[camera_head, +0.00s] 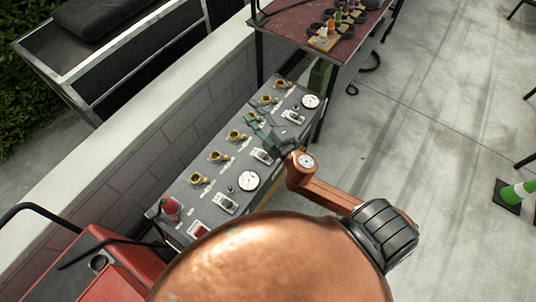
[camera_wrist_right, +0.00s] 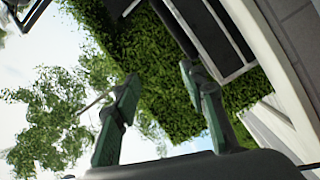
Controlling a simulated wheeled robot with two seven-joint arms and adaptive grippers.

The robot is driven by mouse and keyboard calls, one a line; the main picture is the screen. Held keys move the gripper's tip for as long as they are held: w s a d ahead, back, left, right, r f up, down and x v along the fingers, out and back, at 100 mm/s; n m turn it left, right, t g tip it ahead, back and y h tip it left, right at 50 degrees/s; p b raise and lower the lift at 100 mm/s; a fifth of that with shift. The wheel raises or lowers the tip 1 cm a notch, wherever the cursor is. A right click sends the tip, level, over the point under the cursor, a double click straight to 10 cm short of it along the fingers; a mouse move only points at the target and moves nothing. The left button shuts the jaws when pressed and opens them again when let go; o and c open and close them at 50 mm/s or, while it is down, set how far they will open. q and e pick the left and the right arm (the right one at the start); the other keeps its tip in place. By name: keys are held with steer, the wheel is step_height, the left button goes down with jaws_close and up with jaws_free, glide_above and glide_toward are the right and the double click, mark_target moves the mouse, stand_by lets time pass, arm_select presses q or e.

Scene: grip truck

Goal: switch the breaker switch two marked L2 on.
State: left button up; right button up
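The grey breaker panel (camera_head: 178,190) lies across the middle of the head view, with a row of rocker switches in white frames. One switch (camera_head: 225,203) is toward the near end, one (camera_head: 262,156) sits mid-panel beside my gripper, and one (camera_head: 293,117) is toward the far end. Their labels are too small to read, so I cannot tell which is L2 or its position. My right gripper (camera_head: 253,125) is over the panel's middle; its green fingers are apart and empty in the right wrist view (camera_wrist_right: 160,80). My left gripper is not in view.
The panel carries yellow connectors (camera_head: 197,179), two round gauges (camera_head: 248,180) and a red plug (camera_head: 170,207). A low wall (camera_head: 150,135) runs behind it. A dark red table (camera_head: 290,28) with cables stands at the far end. Open floor (camera_head: 430,110) lies right.

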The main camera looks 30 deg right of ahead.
steer(key=a+r+n+g+y, duration=0.2)
steer(key=a+n+y, duration=0.6)
steer(key=a+n, duration=0.3)
steer(key=s+a+f+n+g+y, duration=0.2)
steer(key=a+f+n+g+y, duration=0.1)
steer(key=a+n, duration=0.2)
steer(key=n+g+h, duration=0.9)
steer(key=n+h, duration=0.1)
steer(key=h, duration=0.1)
glide_above(266, 156)
steer(key=s+d, duration=0.2)
step_height(266, 156, down, 22)
steer(key=shift+y, duration=0.3)
steer(key=x, duration=0.7)
steer(key=shift+s+b, duration=0.2)
steer(key=shift+b, duration=0.2)
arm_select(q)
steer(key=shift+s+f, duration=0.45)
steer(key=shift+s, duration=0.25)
